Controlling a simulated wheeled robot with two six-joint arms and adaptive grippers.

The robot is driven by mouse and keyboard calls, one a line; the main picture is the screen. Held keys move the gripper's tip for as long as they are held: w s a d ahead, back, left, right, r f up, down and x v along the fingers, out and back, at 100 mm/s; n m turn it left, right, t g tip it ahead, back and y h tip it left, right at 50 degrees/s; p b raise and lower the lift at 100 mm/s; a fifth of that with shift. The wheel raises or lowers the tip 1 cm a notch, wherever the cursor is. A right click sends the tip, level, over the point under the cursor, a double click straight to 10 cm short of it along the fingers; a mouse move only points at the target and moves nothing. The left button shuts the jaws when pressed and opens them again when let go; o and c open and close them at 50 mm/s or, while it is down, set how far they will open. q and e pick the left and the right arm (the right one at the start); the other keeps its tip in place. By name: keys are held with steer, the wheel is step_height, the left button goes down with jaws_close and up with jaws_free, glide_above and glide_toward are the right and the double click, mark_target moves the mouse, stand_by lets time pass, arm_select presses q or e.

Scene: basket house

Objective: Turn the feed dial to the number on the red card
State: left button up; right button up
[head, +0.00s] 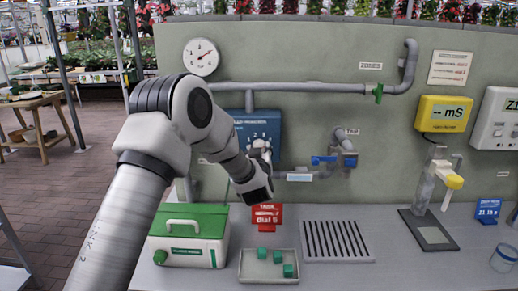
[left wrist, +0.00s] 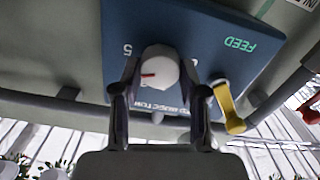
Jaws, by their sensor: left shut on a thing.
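The blue feed panel (head: 230,128) is fixed to the grey-green wall and partly hidden by my left arm. In the left wrist view the panel (left wrist: 215,40) bears the word FEED and a 5 beside the dial. The white feed dial (left wrist: 158,62) has a red mark pointing left in that view. My left gripper (left wrist: 160,78) is shut on the dial, one finger on each side; in the head view the gripper (head: 260,152) is against the panel. The red card (head: 267,216) stands on the bench below; its number is too small to read surely.
A green-and-white case (head: 188,250) and a tray (head: 268,281) with green cubes stand in front on the bench. A slotted drain (head: 337,241) lies right of the card. A blue-handled tap (head: 325,160) is right of the panel. A yellow lever (left wrist: 228,108) is close beside my gripper.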

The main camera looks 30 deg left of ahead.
arm_select(q)
steer(key=m, duration=0.1)
steer(key=m+p, duration=0.1)
steer(key=m, duration=0.1)
steer(key=shift+r+m, duration=0.3)
steer(key=shift+r, duration=0.05)
steer(key=shift+m+p, duration=0.6)
steer(key=shift+m, duration=0.6)
steer(key=shift+f, duration=0.1)
steer(key=o, duration=1.2)
steer(key=shift+f, duration=0.1)
steer(key=shift+c, duration=0.2)
steer(key=shift+w+f, duration=0.1)
steer(key=shift+f, duration=0.05)
steer(key=v, duration=1.2)
